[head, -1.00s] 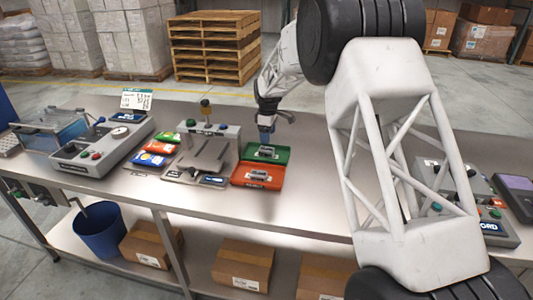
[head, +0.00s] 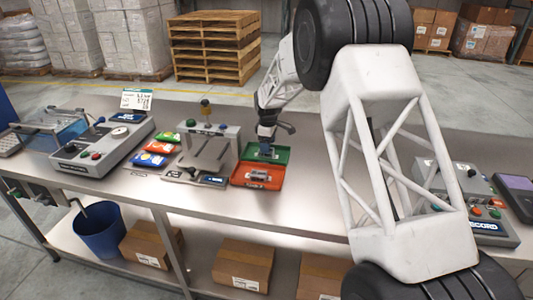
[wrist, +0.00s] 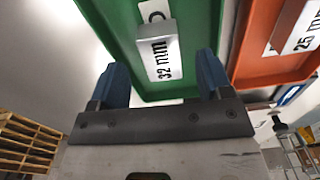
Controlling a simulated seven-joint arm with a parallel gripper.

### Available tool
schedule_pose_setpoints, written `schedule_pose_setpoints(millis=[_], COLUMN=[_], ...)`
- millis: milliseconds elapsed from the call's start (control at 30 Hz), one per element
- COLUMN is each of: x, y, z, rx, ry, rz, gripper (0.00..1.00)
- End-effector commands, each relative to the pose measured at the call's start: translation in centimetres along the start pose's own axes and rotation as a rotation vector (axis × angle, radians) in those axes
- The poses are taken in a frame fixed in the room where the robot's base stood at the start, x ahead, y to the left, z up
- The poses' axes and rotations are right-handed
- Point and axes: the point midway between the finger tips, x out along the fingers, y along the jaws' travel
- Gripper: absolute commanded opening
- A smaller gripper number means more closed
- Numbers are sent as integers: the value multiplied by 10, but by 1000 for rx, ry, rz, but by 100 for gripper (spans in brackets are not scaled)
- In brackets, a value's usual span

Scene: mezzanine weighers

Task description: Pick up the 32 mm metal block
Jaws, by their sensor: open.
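The 32 mm metal block (wrist: 157,45) lies in the green tray (wrist: 112,30), with a "32 mm" marking showing in the wrist view. My gripper (wrist: 162,78) is open, its two blue fingers apart on either side of the marked block's near end. The fingers appear short of the block, not closed on it. In the head view my gripper (head: 266,148) is over the green tray (head: 282,152) and mostly hides the block there.
An orange tray (head: 238,178) with a 25 mm block (head: 259,174) adjoins the green tray in front. A grey weighing fixture (head: 222,132) stands left of the trays, with coloured packets (head: 149,159) beyond.

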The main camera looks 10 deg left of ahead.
Motion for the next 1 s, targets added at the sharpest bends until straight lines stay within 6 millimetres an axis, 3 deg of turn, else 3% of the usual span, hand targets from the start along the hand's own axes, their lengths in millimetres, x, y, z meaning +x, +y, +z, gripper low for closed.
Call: schedule_pose_setpoints(millis=[300, 900, 1000], x=[31, 33, 33], y=[-1, -1, -1], z=[0, 0, 0], rx=[0, 0, 0], ry=[0, 0, 0], rz=[0, 0, 0], gripper=[72, 72, 57])
